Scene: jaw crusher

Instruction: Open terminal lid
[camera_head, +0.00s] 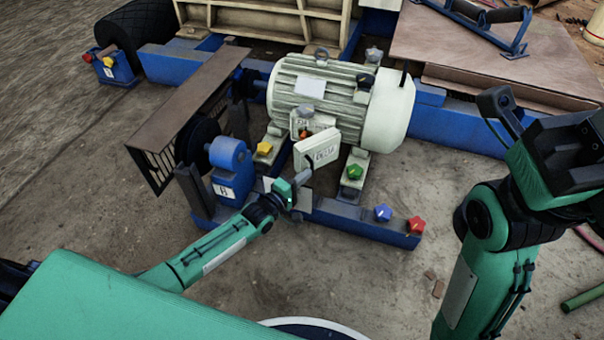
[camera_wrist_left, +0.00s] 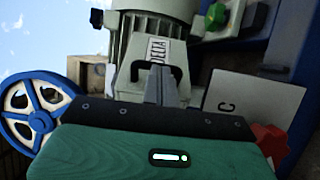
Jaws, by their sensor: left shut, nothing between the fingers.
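The terminal lid (camera_head: 318,152) is a pale panel marked DELTA on the near side of the grey-white finned motor (camera_head: 325,90). It stands tilted out from the terminal box (camera_head: 313,122), where an orange part shows above it. The lid also shows in the left wrist view (camera_wrist_left: 157,50), above a dark bracket-like shape. My left gripper (camera_head: 303,177) is shut and empty at the lid's lower edge; its fingers (camera_wrist_left: 164,88) point toward the lid. I cannot tell whether they touch. My right gripper (camera_head: 500,112) is raised at the right, away from the motor; its jaw state is unclear.
Yellow (camera_head: 264,148), green (camera_head: 354,171), blue (camera_head: 382,212) and red (camera_head: 416,225) knobs sit around the motor's blue base frame (camera_head: 365,223). A brown belt guard (camera_head: 188,100) stands left of the motor. Bare ground lies in front of the frame.

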